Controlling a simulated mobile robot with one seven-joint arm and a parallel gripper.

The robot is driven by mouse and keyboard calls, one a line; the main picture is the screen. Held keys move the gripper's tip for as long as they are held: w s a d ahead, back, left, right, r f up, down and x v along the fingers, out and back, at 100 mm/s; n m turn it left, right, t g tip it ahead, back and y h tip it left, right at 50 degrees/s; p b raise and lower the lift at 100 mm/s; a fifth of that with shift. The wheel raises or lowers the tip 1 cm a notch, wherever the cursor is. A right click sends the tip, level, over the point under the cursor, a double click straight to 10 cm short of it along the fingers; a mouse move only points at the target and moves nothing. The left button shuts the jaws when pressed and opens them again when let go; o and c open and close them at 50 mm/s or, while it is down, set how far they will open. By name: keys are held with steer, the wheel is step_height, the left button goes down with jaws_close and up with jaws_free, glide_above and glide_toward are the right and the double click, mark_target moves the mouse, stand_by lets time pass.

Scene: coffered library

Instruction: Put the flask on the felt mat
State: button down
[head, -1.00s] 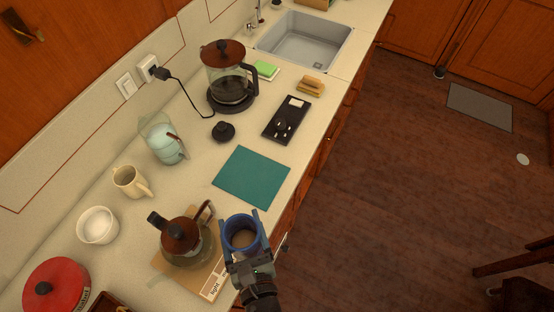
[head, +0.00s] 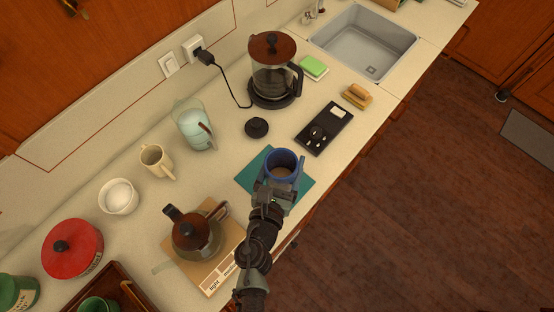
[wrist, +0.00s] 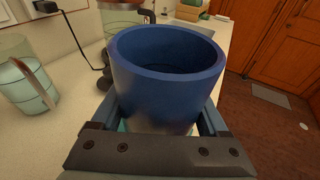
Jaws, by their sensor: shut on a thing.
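The flask is upright and appears over the teal felt mat (head: 246,179) in the head view. It hides the mat's middle, and I cannot tell whether its base touches the mat. In the wrist view the flask (wrist: 165,85) fills the space between the fingers of my gripper (wrist: 160,112), and its base is hidden.
A black tray (head: 324,128) and a black lid (head: 257,127) lie beyond the mat. A coffee maker (head: 272,80) stands behind them. A glass pot (head: 196,235) stands on a board to the left. The counter's front edge is close on the right.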

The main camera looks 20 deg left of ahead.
steer(key=w+a+r+y+p, duration=0.1)
steer(key=w+a+r, duration=0.2)
steer(key=shift+n, duration=0.4)
steer(key=f+b, duration=0.3)
steer(key=f, duration=0.2)
steer(key=f+b, duration=0.4)
steer(key=shift+w+a+f+b, duration=0.1)
steer(key=shift+w+f+b, duration=0.1)
steer(key=shift+f+b, duration=0.15)
steer(key=shift+f, duration=0.1)
steer(key=shift+f, duration=0.15)
jaws_free()
